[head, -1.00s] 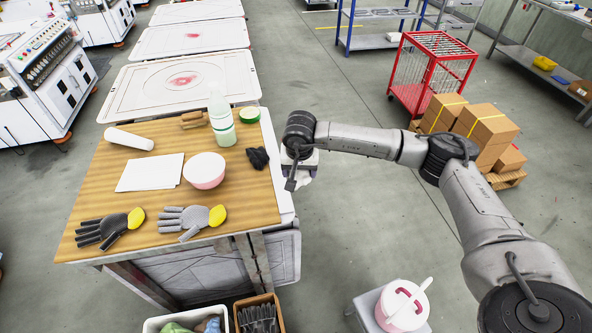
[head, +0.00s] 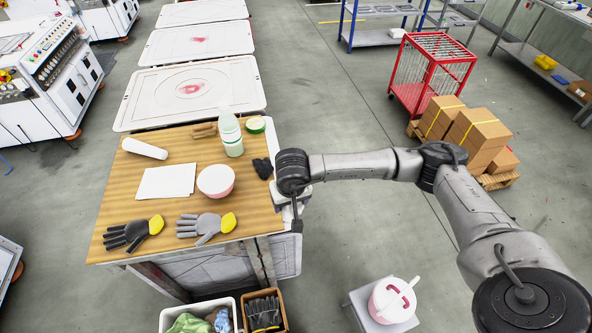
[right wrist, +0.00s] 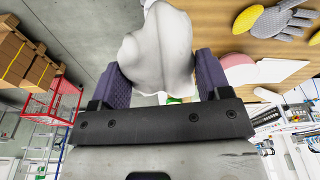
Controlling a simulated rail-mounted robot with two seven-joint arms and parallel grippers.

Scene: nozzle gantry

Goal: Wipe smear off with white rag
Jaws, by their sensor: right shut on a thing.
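My right gripper (right wrist: 163,78) is shut on the white rag (right wrist: 158,45), which bulges out between its purple fingers in the right wrist view. In the head view the right gripper (head: 291,205) hangs beside the right edge of the wooden-topped table (head: 185,212); the rag is mostly hidden there by the wrist. A red smear (head: 193,89) lies inside the ring on the nearest white panel (head: 150,101), beyond the table. A second red smear (head: 199,40) is on the white panel behind it. My left gripper is not in view.
On the table are a bottle (head: 230,134), a pink-white bowl (head: 215,181), white sheets (head: 166,181), gloves (head: 206,225) and a crumpled black cloth (head: 262,168). A stool with a pink-white pot (head: 392,301) stands at lower right. Floor right of the panels is clear.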

